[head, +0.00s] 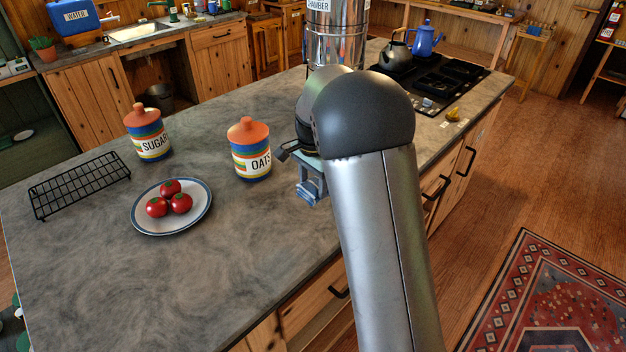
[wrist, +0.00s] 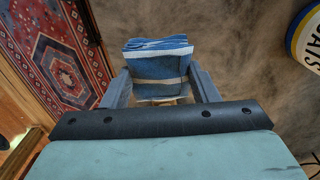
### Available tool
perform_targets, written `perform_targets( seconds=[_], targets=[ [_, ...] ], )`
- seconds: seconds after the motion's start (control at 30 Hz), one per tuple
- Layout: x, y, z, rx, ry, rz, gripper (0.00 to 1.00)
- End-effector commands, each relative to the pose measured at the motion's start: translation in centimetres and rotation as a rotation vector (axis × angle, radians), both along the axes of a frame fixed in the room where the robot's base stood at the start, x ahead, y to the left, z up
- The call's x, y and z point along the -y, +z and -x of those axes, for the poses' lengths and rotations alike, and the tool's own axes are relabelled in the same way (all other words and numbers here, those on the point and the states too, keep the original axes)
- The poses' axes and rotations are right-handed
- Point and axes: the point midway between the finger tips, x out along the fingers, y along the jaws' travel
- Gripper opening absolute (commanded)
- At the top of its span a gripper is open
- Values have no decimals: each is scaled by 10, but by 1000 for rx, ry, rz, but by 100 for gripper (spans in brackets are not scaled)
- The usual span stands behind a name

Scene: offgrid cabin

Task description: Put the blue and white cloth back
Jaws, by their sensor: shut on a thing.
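The blue and white cloth (wrist: 158,64) is folded and sits between the two fingers of my gripper (wrist: 160,88) in the wrist view. My gripper is shut on it. In the head view, the cloth (head: 309,192) shows below my gripper (head: 311,178), by the counter's front edge and right of the oats canister. My arm hides part of that area. I cannot tell whether the cloth touches the counter.
The oats canister (head: 251,150) stands close to the left of my gripper. A plate (head: 145,226) with tomatoes, a sugar canister (head: 148,134) and a black wire rack (head: 80,187) stand farther left. The stone counter (head: 250,245) is clear in front. A patterned rug (head: 545,300) lies on the floor.

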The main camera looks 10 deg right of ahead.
Motion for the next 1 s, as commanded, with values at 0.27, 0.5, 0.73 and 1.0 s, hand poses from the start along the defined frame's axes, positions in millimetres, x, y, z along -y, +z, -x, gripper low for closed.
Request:
perform_targets(
  seconds=[0.27,0.5,0.73,1.0],
  targets=[
    [0,-22,0,0,0,0,18],
    [0,-39,0,-1,0,0,18],
    [0,-56,0,0,0,0,18],
    [0,-74,0,0,0,-1,18]
  ],
)
